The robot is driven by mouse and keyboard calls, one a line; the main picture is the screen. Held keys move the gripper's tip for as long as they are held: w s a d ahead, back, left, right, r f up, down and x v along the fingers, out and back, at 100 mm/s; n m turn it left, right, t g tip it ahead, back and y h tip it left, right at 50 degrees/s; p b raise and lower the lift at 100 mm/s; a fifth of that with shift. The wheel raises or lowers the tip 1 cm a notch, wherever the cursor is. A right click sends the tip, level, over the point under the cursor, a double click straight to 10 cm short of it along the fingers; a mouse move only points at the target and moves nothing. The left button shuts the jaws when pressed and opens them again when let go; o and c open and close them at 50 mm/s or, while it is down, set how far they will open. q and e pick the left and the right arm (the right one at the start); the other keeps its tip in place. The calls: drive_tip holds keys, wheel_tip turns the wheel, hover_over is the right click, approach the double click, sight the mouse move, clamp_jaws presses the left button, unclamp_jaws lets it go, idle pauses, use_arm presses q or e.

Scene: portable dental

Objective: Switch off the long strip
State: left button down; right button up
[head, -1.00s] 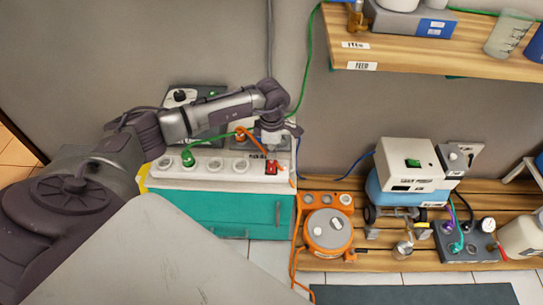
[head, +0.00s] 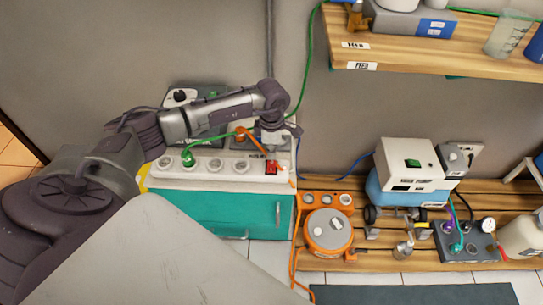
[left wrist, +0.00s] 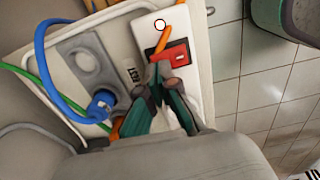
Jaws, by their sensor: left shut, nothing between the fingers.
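The long strip (head: 205,184) is a white power strip lying on a teal cabinet in the head view. A green plug sits in one of its round sockets. Its red switch (head: 271,167) is at the right end, and also shows in the left wrist view (left wrist: 179,56). My left gripper (head: 272,148) is over the strip's right end, just behind the switch. In the left wrist view its fingertips (left wrist: 163,78) are shut and empty, very close to the switch's lower edge. I cannot tell whether they touch it. My right gripper is not in view.
A grey socket box (left wrist: 88,62) with a blue plug stands beside the strip. An orange cable (head: 256,142) runs close to my gripper. An orange reel (head: 328,232) and a blue-white machine (head: 408,175) stand to the right. A wooden shelf (head: 440,60) is above.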

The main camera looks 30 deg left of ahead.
use_arm(q)
drive_tip(key=shift+f+b, duration=0.9)
drive_tip(key=shift+f, duration=0.35)
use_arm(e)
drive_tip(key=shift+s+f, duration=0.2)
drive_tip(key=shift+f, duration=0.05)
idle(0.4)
use_arm(q)
drive_tip(key=shift+r, duration=0.1)
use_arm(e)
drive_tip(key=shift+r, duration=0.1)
use_arm(q)
wheel_tip(320, 180, up, 3)
drive_tip(key=shift+f+p, duration=0.15)
drive_tip(key=shift+p, duration=1)
drive_tip(key=shift+r, duration=0.2)
drive_tip(key=shift+r+p, duration=0.75)
drive_tip(key=shift+r, duration=0.15)
drive_tip(key=shift+r+p, duration=0.7)
drive_tip(key=shift+r, duration=0.3)
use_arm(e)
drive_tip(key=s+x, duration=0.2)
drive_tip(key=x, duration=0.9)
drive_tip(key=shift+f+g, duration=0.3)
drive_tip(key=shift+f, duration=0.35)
